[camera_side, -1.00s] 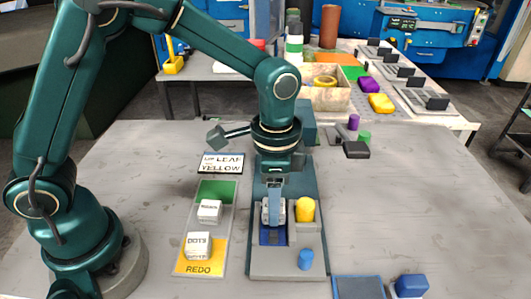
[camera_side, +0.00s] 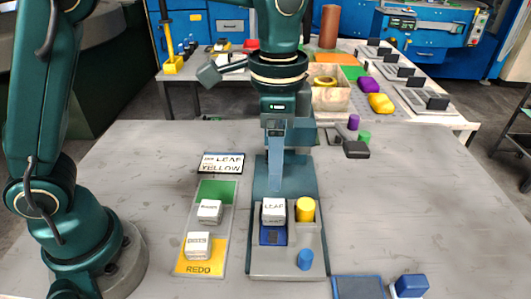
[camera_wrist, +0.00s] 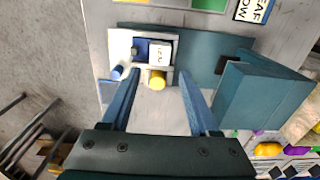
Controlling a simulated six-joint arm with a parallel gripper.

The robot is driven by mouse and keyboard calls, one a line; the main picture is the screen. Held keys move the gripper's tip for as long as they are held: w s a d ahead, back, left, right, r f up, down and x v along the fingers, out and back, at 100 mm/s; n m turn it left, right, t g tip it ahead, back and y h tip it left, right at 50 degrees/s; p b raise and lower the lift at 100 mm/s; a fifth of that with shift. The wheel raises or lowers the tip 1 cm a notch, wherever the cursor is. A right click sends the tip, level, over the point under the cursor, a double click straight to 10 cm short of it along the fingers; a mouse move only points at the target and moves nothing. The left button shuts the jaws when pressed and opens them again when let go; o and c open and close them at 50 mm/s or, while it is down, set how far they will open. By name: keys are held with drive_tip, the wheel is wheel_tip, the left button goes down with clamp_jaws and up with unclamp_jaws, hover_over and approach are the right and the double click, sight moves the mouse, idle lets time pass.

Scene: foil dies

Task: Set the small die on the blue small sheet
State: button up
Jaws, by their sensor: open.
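A white die (camera_side: 274,210) marked LEAF stands upright in the bed of the grey fixture (camera_side: 258,266). It also shows in the wrist view (camera_wrist: 160,54). A blue sheet (camera_side: 264,231) lies in the bed at the die's front edge; how far it runs under the die is hidden. Two more white dies, one (camera_side: 210,211) behind the other (camera_side: 198,246), stand on the green and orange strip to the left. My gripper (camera_side: 275,188) is open and empty, pointing down above and behind the LEAF die. Its fingers (camera_wrist: 160,88) are wide apart in the wrist view.
A yellow cylinder (camera_side: 305,209) and a blue cylinder (camera_side: 305,260) stand on the fixture's right side. A LEAF YELLOW card (camera_side: 222,163) lies behind the strip. A blue pad (camera_side: 358,288) and blue-topped block (camera_side: 410,287) are at front right.

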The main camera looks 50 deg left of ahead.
drive_tip(key=s+a+r+n+t, duration=0.3)
drive_tip(key=s+a+r+n, duration=0.2)
drive_tip(key=a, duration=0.1)
drive_tip(key=s+a+f+n+t, duration=0.2)
drive_tip(key=s+a+f+n, duration=0.1)
drive_tip(key=s, duration=0.3)
drive_tip(key=shift+a+f+n+t, duration=0.2)
drive_tip(key=shift+n+t, duration=0.1)
drive_tip(key=shift+n, duration=0.2)
